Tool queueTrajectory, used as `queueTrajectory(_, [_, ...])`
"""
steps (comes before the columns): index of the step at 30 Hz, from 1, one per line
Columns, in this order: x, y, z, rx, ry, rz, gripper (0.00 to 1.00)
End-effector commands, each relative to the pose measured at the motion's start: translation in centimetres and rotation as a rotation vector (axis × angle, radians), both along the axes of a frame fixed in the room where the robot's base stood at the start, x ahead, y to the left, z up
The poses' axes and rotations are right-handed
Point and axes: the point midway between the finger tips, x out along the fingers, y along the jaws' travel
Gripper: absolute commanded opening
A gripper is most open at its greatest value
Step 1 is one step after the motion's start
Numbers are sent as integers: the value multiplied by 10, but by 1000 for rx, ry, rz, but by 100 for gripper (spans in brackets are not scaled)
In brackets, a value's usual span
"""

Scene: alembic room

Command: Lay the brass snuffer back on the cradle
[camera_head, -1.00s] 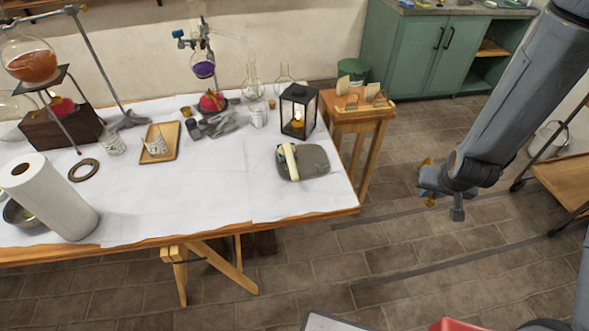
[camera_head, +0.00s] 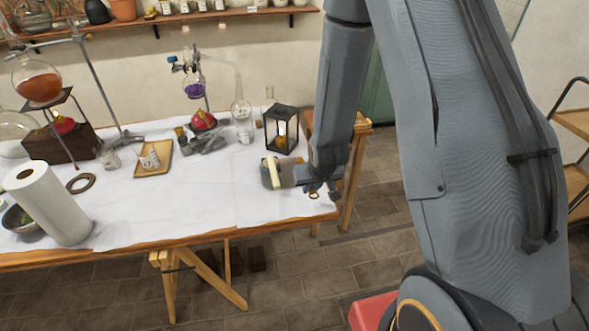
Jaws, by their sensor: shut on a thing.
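My gripper (camera_head: 317,190) is at the right end of the white-covered table. It is shut on the brass snuffer (camera_head: 314,196), of which only a small brass ring-like part shows below the jaws. A cream bar-shaped piece (camera_head: 273,172) stands on a grey slab (camera_head: 288,176) just left of my gripper. My wrist hides the slab's right part. I cannot tell for sure whether this piece is the cradle. I cannot tell whether the snuffer touches the table or slab.
A black lantern (camera_head: 281,129) with a lit candle stands just behind the slab. Glassware with purple liquid (camera_head: 195,90) and a wooden tray (camera_head: 153,160) are farther left. A paper towel roll (camera_head: 48,203) stands at the left front. The table's middle front is clear.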

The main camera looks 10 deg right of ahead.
Motion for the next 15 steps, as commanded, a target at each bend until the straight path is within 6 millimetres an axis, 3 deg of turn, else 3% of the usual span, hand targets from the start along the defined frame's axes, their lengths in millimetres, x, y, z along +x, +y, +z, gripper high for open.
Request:
queueTrajectory(1, [20, 0, 1, 4, -7, -1, 0])
queueTrajectory(6, [67, -1, 7, 7, -8, -1, 0])
queueTrajectory(9, [81, -1, 9, 8, -6, -2, 0])
queueTrajectory(15, [84, -1, 6, 6, -4, -1, 0])
